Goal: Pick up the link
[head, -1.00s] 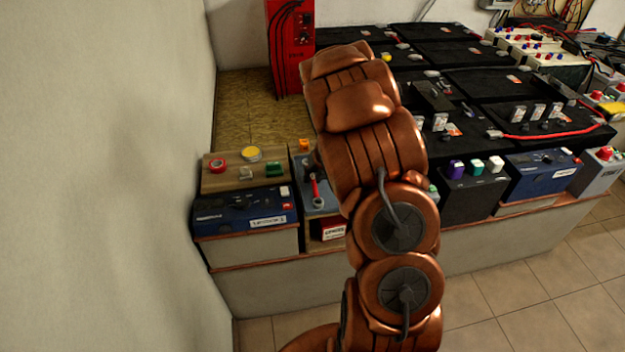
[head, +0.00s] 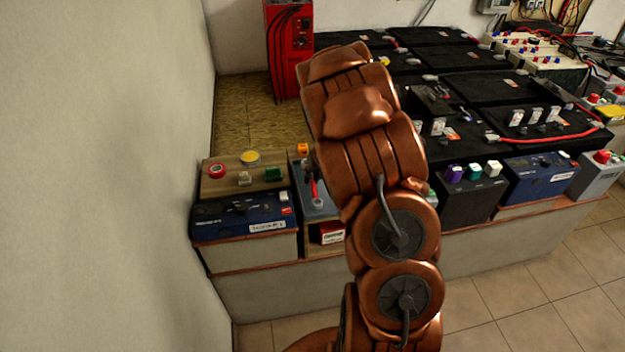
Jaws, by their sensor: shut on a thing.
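The link (head: 315,188) is a short red bar with a metal eye at its lower end. It shows just left of my arm, over the grey-blue battery at the front of the bench. My gripper (head: 312,160) shows only as a small dark part at the arm's left edge, at the link's upper end. It is shut on the link. The arm hides most of the gripper, and I cannot tell whether the link is clear of the battery top.
A blue battery (head: 240,215) and a wooden tray (head: 218,188) with coloured caps stand left, near the wall. A red-and-white box (head: 328,233) sits in the bench front below the link. A red cabinet (head: 288,45) stands behind. Black batteries (head: 490,88) fill the right.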

